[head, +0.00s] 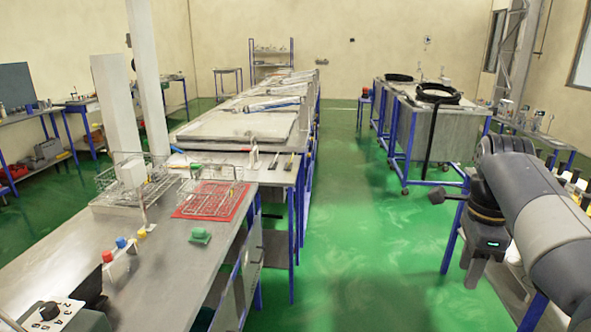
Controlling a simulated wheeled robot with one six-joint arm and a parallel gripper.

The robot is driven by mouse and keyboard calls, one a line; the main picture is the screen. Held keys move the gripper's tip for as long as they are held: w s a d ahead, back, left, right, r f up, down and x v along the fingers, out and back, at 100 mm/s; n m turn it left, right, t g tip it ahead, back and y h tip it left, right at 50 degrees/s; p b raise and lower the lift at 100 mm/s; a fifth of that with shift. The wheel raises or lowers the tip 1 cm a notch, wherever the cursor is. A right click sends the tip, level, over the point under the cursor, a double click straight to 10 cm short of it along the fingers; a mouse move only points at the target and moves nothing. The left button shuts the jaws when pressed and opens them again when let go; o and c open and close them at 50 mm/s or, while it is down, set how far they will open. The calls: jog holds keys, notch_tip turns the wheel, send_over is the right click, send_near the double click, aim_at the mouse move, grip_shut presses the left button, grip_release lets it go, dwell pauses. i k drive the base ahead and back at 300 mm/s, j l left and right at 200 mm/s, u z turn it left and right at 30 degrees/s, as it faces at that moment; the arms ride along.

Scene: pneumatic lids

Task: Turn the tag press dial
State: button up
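My gripper (478,272) hangs at the right side of the picture, far from the dial, over the green floor and beside a bench. It points down and touches nothing that I can make out. Its fingers are too small and dark to tell whether they are open.
The grey bench (190,275) holds wire baskets (130,178), a red mat (240,205), a green object (200,236) and small bottles with coloured caps (121,243). A steel tank (455,135) stands at the back right. The green floor aisle (350,240) is clear.

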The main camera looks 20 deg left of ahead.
aim_at(49, 312)
jog(key=i+j+u, duration=0.1)
jog(key=i+u, duration=0.15)
jog(key=u, duration=0.2)
jog(key=i+u, duration=0.2)
jog(key=u, duration=0.3)
jog(key=i+u, duration=0.25)
jog(key=u, duration=0.2)
jog(key=i+l+u, duration=0.2)
jog(key=u, duration=0.25)
jog(key=i+u, duration=0.15)
jog(key=u, duration=0.25)
jog(key=i+u, duration=0.2)
jog(key=u, duration=0.15)
jog(key=i+u, duration=0.2)
jog(key=u, duration=0.2)
jog(key=i+u, duration=0.15)
jog(key=u, duration=0.25)
